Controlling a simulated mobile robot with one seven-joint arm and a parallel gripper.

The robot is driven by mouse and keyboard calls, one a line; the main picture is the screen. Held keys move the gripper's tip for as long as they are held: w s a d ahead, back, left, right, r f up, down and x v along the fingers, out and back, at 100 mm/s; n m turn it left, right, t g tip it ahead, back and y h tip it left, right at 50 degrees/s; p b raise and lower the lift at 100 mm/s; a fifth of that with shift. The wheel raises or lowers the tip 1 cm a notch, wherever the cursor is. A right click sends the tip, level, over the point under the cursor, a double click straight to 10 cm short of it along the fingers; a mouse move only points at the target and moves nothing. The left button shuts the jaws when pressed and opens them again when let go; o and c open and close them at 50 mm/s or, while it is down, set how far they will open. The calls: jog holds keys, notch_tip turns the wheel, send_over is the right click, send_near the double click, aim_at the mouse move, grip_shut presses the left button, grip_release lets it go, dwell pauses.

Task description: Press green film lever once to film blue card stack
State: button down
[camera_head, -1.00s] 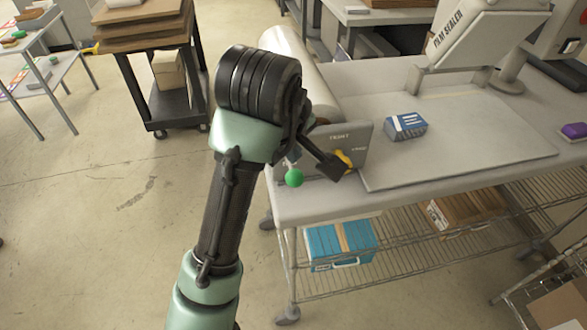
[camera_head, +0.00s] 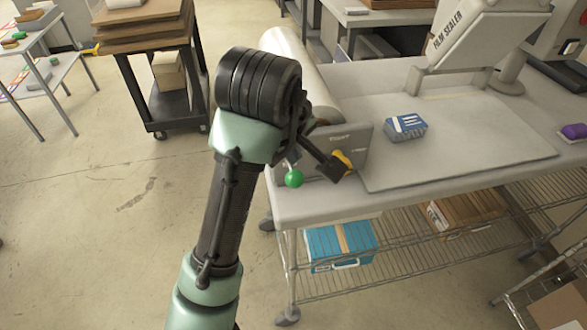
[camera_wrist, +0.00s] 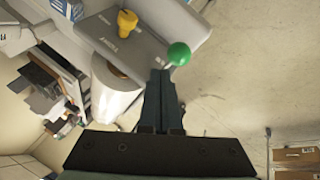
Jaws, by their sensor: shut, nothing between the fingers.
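The green film lever's round knob (camera_head: 294,179) stands at the left end of the film sealer, beside a grey plate (camera_head: 352,143) with faint lettering. The lever knob also shows in the wrist view (camera_wrist: 179,54), just past the fingertips. My gripper (camera_wrist: 162,74) is shut and empty, its tips close to the lever; I cannot tell whether they touch. In the head view my arm hides most of the gripper. The blue card stack (camera_head: 406,127) lies on the sealer's flat bed (camera_head: 470,145), right of the plate.
A yellow knob (camera_head: 343,160) sits on the plate near the lever, and a clear film roll (camera_head: 300,75) lies behind it. The film sealer's head (camera_head: 470,35) is raised. A purple item (camera_head: 573,131) lies at the right. A blue case (camera_head: 340,245) sits on the shelf below.

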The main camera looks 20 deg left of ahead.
aim_at(295, 172)
jog(key=shift+f, duration=0.1)
dwell(0.7)
jog(key=shift+s+f, duration=0.1)
jog(key=shift+f, duration=0.2)
jog(key=shift+s+d+f+b, duration=0.15)
jog(key=shift+f+b, duration=0.1)
jog(key=shift+f, duration=0.35)
jog(key=shift+s+d+f+b, duration=0.15)
jog(key=shift+f+b, duration=0.1)
jog(key=shift+f, duration=0.3)
dwell(1.6)
jog(key=shift+a+r, duration=0.1)
jog(key=shift+r, duration=0.05)
jog(key=shift+w+a+r+p, duration=0.1)
jog(key=shift+w+r+p, duration=0.1)
jog(key=shift+r+p, duration=0.65)
jog(key=shift+w+a+r+p, duration=0.15)
jog(key=shift+r+p, duration=0.4)
jog(key=shift+p, duration=0.6)
jog(key=r+p, duration=0.3)
jog(key=w+r+p, duration=0.1)
jog(key=r+p, duration=0.1)
jog(key=shift+w+a, duration=0.1)
jog(key=shift+a, duration=0.25)
jog(key=shift+f, duration=0.1)
